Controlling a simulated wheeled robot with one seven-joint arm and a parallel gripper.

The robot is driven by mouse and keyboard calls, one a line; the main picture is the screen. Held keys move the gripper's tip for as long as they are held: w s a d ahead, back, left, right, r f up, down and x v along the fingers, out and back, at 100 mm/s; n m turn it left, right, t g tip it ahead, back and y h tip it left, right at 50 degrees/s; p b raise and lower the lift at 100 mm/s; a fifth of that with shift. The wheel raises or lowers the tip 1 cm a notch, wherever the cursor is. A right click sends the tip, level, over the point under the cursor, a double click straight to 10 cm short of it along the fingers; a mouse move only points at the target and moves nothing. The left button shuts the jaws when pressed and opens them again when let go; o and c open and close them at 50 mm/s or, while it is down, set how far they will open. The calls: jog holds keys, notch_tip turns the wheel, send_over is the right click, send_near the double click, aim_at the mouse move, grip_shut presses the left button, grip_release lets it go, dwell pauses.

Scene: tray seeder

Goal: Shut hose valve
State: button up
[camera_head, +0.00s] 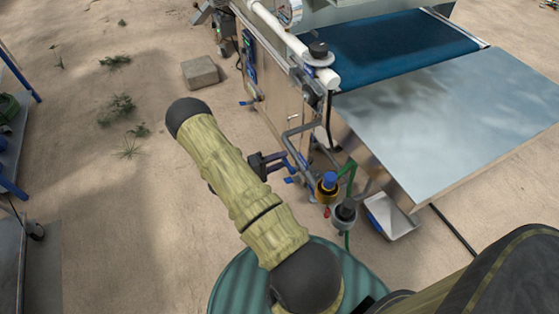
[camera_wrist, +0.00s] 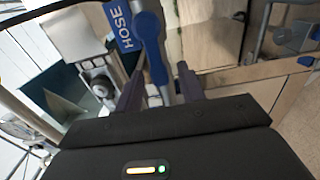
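The hose valve's blue lever (camera_wrist: 152,50) shows in the wrist view, hanging down from the top edge. A blue tag reading HOSE (camera_wrist: 122,26) is beside it on the left. My gripper (camera_wrist: 160,80) is open, with one dark finger on each side of the lever's lower end. Whether either finger touches the lever is unclear. In the head view my gripper (camera_head: 279,162) is at the pipework on the machine's near end. The lever is hard to make out there, among the fingers and blue parts.
The seeder has a blue belt (camera_head: 400,45) and a metal table (camera_head: 450,120) to the right. A blue-capped filter (camera_head: 328,184), a grey-capped one (camera_head: 345,212) and a green hose (camera_head: 347,176) are close to my gripper.

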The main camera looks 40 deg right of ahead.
grip_shut()
jog(key=shift+f, duration=0.1)
jog(key=s+a+f+n+p, duration=0.1)
jog(key=s+f+n+p, duration=0.2)
jog(key=n, duration=1.5)
jog(key=shift+s+f, duration=1)
jog(key=shift+s, duration=0.2)
jog(key=shift+a, duration=0.1)
